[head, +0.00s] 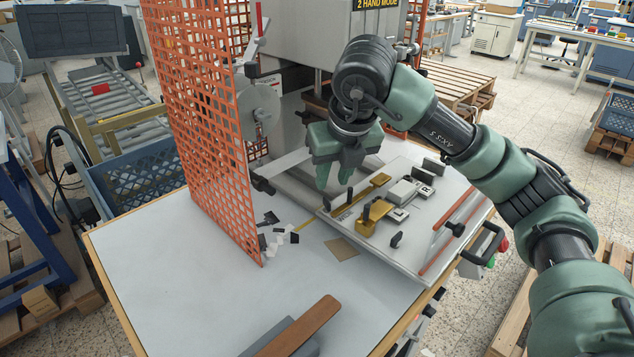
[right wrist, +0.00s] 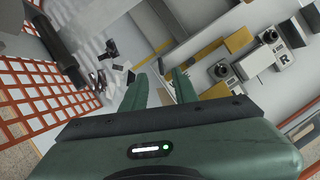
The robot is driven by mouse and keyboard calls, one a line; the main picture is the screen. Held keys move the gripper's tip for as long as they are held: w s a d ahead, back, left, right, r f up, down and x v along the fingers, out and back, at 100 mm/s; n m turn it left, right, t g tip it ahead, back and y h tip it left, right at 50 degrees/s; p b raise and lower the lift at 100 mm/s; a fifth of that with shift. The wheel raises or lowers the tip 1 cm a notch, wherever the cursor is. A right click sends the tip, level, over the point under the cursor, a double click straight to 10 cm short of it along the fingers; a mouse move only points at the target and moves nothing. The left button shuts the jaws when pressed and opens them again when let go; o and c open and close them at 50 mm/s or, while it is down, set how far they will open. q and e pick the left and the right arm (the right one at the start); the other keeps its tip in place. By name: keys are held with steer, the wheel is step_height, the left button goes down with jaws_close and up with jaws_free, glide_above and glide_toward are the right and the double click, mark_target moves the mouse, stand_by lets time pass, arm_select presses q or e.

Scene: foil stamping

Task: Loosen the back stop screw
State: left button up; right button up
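A pale work plate (head: 420,255) lies on the table, carrying brass bars, grey blocks and several small black upright knobs. One black knob (head: 396,239) stands at its front and another (head: 366,212) beside a brass block (head: 376,211). I cannot tell which is the back stop screw. My right gripper (head: 336,178) points down above the far left part of the plate. In the right wrist view its two green fingers (right wrist: 160,88) are apart with nothing visible between them. Round black knobs (right wrist: 221,70) lie right of the fingers there. My left gripper is not in view.
An orange mesh guard (head: 205,110) stands left of the plate. The grey press (head: 300,50) rises behind. Dark and pale scraps (head: 275,240) lie near the guard's foot. A brown bar (head: 300,328) lies at the front. The table's left front (head: 180,270) is clear.

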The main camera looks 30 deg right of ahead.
mark_target(327, 200)
steer(key=p+x, duration=0.1)
steer(key=x, duration=0.6)
steer(key=shift+d+f, duration=0.1)
steer(key=shift+f, duration=0.1)
steer(key=shift+s, duration=0.1)
jaws_close()
